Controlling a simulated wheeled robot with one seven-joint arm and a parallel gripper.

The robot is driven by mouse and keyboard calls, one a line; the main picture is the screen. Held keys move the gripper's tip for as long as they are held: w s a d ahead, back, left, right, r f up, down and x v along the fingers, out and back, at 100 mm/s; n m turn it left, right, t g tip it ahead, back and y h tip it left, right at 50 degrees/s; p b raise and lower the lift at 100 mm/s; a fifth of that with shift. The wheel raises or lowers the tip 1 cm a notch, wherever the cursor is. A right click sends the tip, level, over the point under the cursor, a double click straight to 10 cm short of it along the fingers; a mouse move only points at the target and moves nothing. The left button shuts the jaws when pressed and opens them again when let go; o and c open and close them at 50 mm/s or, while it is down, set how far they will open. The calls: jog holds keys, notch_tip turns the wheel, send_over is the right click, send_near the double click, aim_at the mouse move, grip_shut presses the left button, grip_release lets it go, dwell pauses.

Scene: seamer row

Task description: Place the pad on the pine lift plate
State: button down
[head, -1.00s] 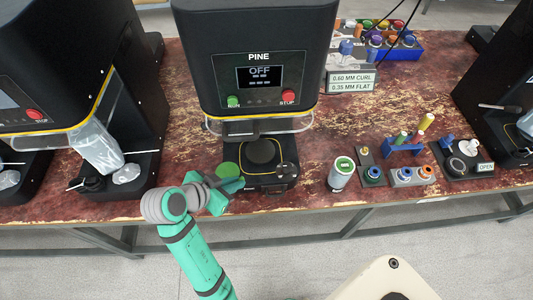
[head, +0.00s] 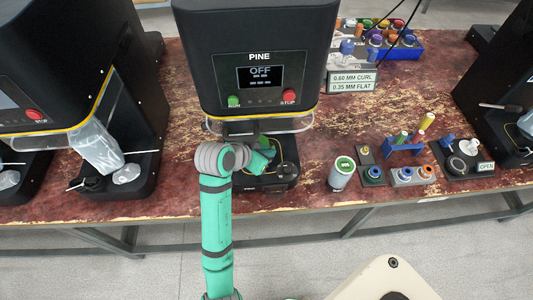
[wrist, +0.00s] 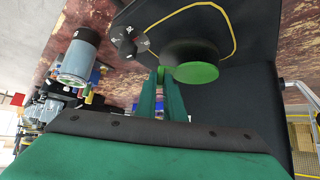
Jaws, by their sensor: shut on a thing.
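The pad is a green disc (wrist: 195,72), held at its edge between the fingertips of my gripper (wrist: 167,80) in the wrist view. In the head view a sliver of the pad (head: 263,140) shows just beyond my gripper (head: 265,151). The pine lift plate (wrist: 188,50) is a dark round plate on the base of the machine labelled PINE (head: 259,57). The pad overlaps the plate in the wrist view. I cannot tell whether they touch. In the head view my gripper and wrist hide most of the plate.
A knob (head: 281,170) stands on the base's front right. A clear guard (head: 290,124) hangs just above the gripper area. A grey canister (head: 341,174) and small gauge stands (head: 403,176) are to the right. Bare table lies left of the base.

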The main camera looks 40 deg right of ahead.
jog(key=shift+f, duration=0.75)
jog(key=shift+f, duration=0.15)
jog(key=c, duration=1.9)
grip_release()
jog(key=shift+o, duration=0.2)
